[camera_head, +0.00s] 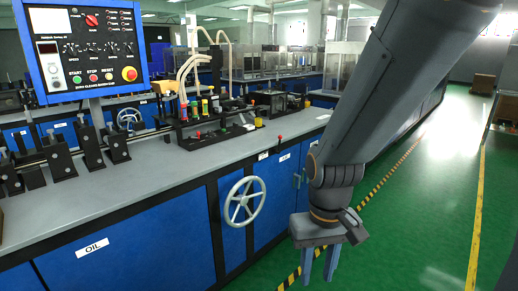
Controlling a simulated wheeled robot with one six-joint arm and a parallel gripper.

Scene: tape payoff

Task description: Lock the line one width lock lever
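A small lever with a red knob (280,139) stands at the bench's front edge, right of the white label. I cannot tell if it is the width lock lever or whether it is locked; no readable label names it. A grey spoked handwheel (244,201) is on the blue front panel below and left of it. My gripper (318,279) points down over the green floor, right of the handwheel and lower than the red knob. Its two fingers are apart with nothing between them. It touches neither the knob nor the wheel.
The grey benchtop (160,172) carries black roller stands (90,146) and a row of coloured knobs (204,107). A control panel (88,48) rises at the upper left. Yellow-black floor tape (378,182) runs along the bench; the green aisle at right is clear.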

